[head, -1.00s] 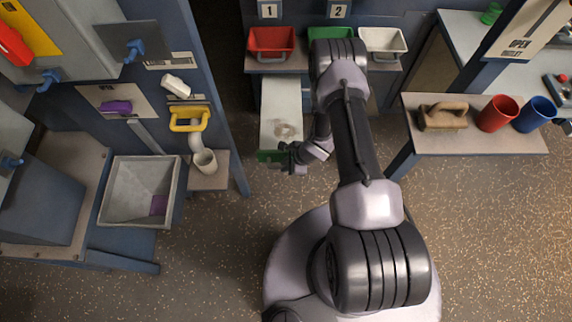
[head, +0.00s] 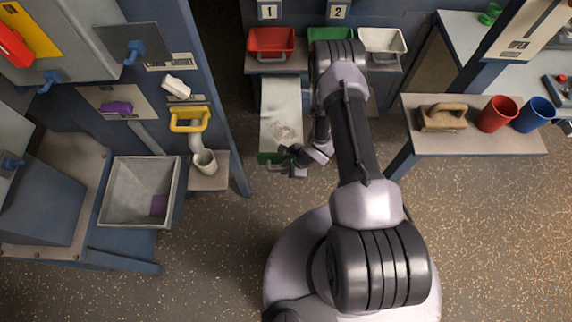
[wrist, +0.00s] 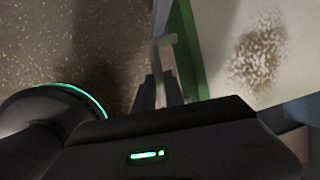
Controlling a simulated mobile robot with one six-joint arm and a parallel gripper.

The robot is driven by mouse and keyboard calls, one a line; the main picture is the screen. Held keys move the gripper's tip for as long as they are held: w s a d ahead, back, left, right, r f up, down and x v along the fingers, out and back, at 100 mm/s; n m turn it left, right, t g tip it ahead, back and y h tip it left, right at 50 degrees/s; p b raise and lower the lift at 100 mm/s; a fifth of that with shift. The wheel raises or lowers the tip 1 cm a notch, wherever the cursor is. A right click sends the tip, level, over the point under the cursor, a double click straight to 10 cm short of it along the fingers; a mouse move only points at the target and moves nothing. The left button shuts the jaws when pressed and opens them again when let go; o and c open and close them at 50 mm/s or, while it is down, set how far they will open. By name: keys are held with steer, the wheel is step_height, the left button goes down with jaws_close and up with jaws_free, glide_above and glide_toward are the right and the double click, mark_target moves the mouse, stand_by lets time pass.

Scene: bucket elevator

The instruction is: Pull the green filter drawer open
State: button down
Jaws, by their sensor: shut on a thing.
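The green filter drawer (head: 266,157) stands pulled out from under the bin shelf, its long pale tray (head: 281,100) showing with a brown speckled patch near the front. My gripper (head: 284,164) is at the drawer's front. In the wrist view, the drawer's green front edge (wrist: 187,45) runs beside a pale handle (wrist: 159,52). My gripper's fingers (wrist: 160,92) are shut on the handle. The exact contact is partly hidden by the gripper body, and my arm covers part of the area right of the drawer.
Red (head: 270,42), green (head: 330,37) and white (head: 383,42) bins stand on the shelf above. A side table (head: 478,140) is at right. Floor in front of the drawer is clear.

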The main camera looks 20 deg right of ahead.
steer(key=s+a+p, duration=0.2)
steer(key=s, duration=0.6)
steer(key=shift+s+a, duration=0.2)
steer(key=shift+a, duration=0.2)
steer(key=c, duration=1.4)
jaws_free()
steer(key=p+v, duration=0.7)
steer(key=v, duration=1)
steer(key=shift+r, duration=0.2)
steer(key=shift+d, duration=0.15)
